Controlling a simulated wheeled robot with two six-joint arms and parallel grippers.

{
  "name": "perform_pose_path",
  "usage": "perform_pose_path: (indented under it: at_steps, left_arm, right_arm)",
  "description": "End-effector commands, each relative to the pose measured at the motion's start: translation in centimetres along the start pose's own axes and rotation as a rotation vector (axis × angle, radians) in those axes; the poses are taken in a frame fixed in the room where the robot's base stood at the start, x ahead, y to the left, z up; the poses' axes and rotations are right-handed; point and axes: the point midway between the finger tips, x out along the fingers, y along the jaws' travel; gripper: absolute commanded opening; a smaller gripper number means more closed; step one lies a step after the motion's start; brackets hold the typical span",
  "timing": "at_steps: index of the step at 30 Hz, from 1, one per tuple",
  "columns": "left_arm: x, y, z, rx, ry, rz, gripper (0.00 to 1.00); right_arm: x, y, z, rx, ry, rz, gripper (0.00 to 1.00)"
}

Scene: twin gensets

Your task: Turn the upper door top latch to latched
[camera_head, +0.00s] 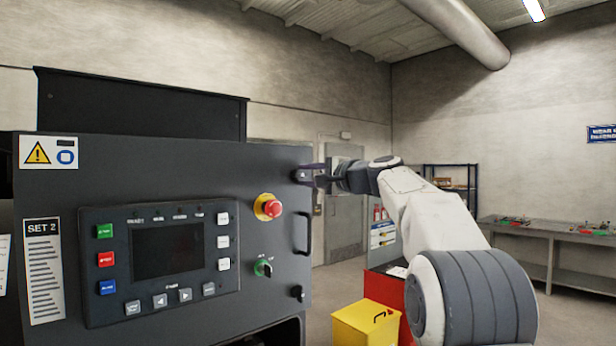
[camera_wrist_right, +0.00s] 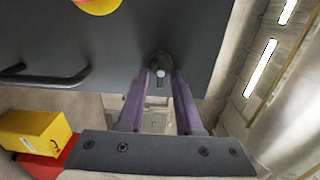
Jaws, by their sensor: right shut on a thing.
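The dark grey upper door (camera_head: 180,155) fills the left of the head view. Its top latch (camera_head: 302,175) is a small dark knob near the upper right edge. My right gripper (camera_head: 313,177) reaches it from the right and is shut on it. In the right wrist view the latch (camera_wrist_right: 160,66) sits between the tips of my two purple fingers (camera_wrist_right: 162,84), one on each side. The latch's exact angle is hard to tell, as the fingers partly cover it. My left gripper is not in view.
A yellow box (camera_head: 362,326) stands on the floor to the right. A workbench (camera_head: 560,236) is farther back.

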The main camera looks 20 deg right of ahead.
Motion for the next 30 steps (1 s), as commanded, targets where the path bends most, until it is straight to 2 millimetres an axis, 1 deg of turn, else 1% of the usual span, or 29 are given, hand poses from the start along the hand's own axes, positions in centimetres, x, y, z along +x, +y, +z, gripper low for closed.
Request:
perform_pose_path:
  at_steps: [1, 2, 3, 4, 12, 16, 20, 24, 27, 30]
  left_arm:
    - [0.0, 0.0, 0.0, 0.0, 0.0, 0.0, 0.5]
    - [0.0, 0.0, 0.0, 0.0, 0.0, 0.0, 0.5]
    - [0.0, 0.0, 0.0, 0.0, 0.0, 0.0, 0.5]
    - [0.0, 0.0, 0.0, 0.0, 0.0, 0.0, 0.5]
    - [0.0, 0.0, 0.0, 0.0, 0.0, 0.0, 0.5]
    - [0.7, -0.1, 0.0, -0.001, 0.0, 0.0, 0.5]
    - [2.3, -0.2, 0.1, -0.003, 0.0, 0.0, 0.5]
    - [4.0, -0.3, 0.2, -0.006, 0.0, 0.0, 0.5]
    - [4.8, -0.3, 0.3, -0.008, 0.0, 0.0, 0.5]
    - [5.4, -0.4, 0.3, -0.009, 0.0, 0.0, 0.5]
  right_arm:
    - [0.0, 0.1, 0.0, 0.001, -0.001, 0.001, 0.0]
    - [0.0, 0.1, 0.0, 0.001, -0.001, 0.001, 0.46]
    - [0.0, 0.1, 0.0, 0.001, -0.001, 0.001, 0.61]
    - [0.0, 0.1, 0.0, 0.001, -0.001, 0.001, 0.63]
    - [0.0, 0.1, 0.0, 0.0, -0.001, 0.001, 0.63]
    - [-0.8, 0.2, -0.1, -0.001, 0.001, 0.0, 0.63]
    - [-2.9, 0.5, -0.1, -0.002, 0.003, -0.002, 0.63]
    - [-5.8, 0.6, -0.1, -0.002, 0.004, -0.001, 0.63]
    - [-7.7, 0.5, -0.1, -0.002, 0.003, 0.0, 0.63]
    - [-9.1, 0.4, -0.1, -0.001, 0.002, 0.0, 0.63]
